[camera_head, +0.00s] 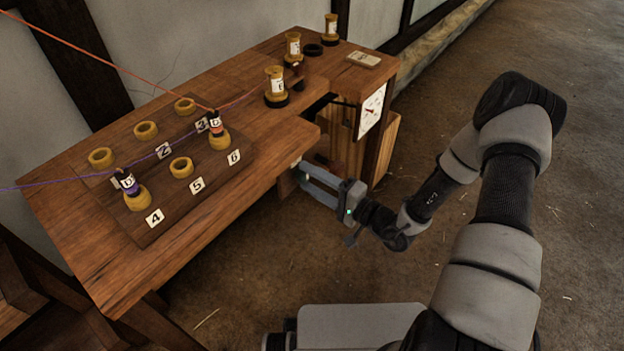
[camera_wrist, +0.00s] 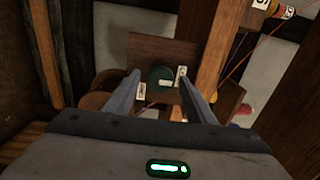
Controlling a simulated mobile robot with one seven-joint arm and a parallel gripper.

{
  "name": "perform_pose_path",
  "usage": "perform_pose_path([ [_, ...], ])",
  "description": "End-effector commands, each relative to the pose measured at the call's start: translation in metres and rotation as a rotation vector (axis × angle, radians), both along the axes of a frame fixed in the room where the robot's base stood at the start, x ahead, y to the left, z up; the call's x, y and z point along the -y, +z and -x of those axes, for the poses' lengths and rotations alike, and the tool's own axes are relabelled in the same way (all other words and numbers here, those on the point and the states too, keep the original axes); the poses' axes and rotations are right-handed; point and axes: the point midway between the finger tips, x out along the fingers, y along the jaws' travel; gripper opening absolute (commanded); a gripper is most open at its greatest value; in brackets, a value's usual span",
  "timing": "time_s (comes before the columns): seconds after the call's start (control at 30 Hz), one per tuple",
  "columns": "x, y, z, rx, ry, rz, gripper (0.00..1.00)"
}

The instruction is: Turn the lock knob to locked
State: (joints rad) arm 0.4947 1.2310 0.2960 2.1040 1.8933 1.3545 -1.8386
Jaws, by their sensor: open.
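In the wrist view, a round dark green knob (camera_wrist: 157,74) with a white bar sits on a brown wooden plate (camera_wrist: 150,46). Small white labels lie at either side of it, one at the lower left (camera_wrist: 141,93) and one at the right (camera_wrist: 181,73); their words are too small to read. The white bar lies roughly level in the picture. My gripper (camera_wrist: 160,79) is open, its two fingers to the left and right of the knob; I cannot tell whether they touch it. In the head view my gripper (camera_head: 300,175) reaches under the table's front edge, and the knob is hidden.
The wooden table (camera_head: 130,270) overhangs my gripper. On it stand a board (camera_head: 180,205) with numbered ring holders and two spools, and several more spools at the back. A white dial (camera_head: 372,108) is on the right end panel. The floor at right is clear.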

Motion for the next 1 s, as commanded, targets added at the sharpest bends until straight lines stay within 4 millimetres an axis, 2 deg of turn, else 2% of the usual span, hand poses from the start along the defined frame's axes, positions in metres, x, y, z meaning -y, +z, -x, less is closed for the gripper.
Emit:
perform_pose_path([
  [0.13,0.004,0.000,0.002,0.000,-0.001,0.000,0.50],
  [0.27,0.017,0.001,0.013,-0.002,-0.002,0.000,0.50],
  [0.7,0.101,0.001,0.077,-0.001,-0.005,0.001,0.50],
  [0.9,0.127,0.001,0.098,-0.001,-0.003,0.001,0.50],
  [1.0,0.134,0.000,0.104,0.000,-0.002,0.000,0.50],
])
